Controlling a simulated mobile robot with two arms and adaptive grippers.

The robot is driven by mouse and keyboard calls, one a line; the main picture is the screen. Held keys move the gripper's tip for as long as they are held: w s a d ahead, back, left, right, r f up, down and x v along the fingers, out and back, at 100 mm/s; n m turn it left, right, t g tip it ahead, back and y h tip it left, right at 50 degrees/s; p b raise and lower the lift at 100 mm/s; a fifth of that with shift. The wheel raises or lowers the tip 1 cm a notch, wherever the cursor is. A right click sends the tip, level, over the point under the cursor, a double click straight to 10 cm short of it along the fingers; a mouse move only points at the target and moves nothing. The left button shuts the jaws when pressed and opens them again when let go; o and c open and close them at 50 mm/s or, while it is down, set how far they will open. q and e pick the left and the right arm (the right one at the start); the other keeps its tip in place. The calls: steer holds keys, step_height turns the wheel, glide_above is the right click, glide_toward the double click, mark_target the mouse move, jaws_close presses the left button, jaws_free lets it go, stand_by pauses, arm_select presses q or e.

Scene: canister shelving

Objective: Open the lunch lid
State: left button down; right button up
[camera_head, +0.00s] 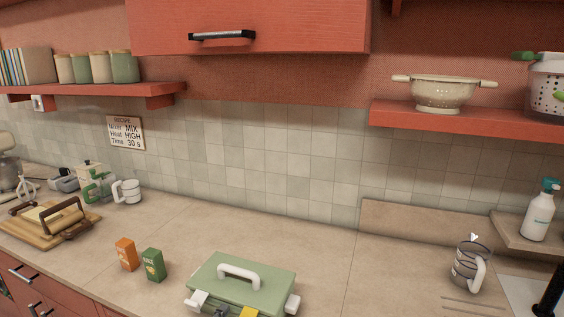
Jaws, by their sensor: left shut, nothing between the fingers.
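A green lunch box (243,283) stands on the counter at the bottom middle of the head view. Its green lid lies flat on top and carries a white arched handle (239,274). White parts stick out at its front left (197,300) and right side (293,303). A yellow part (248,313) shows at its front edge. Dark tips of my left gripper (221,309) show at the bottom edge, by the front left of the box. They are shut and empty. The lower front of the box is cut off. My right gripper is not in view.
Orange (126,254) and green (153,265) cartons stand left of the box. A wooden board (40,229) is at far left. The counter behind the box is clear.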

arm_select(q)
steer(key=shift+r, duration=0.15)
stand_by(0.4)
steer(key=shift+r+p, duration=2)
steer(key=shift+p, duration=0.1)
steer(key=shift+r, duration=0.1)
steer(key=shift+w, duration=0.1)
steer(key=r+p, duration=0.1)
steer(key=r, duration=0.1)
steer(key=r+p, duration=0.2)
steer(key=w+r+p, duration=0.1)
steer(key=p, duration=0.1)
steer(key=shift+w+d+r, duration=0.1)
steer(key=shift+d+r, duration=0.15)
steer(key=shift+r, duration=0.15)
steer(key=shift+w+d+r, duration=0.2)
steer(key=shift+w+r, duration=0.35)
steer(key=shift+r, duration=0.25)
steer(key=shift+w+d+r, duration=0.2)
steer(key=shift+w+r, duration=0.35)
steer(key=shift+r, duration=0.25)
steer(key=shift+w+d+r, duration=0.2)
steer(key=shift+w+r, duration=0.35)
steer(key=shift+r, duration=0.25)
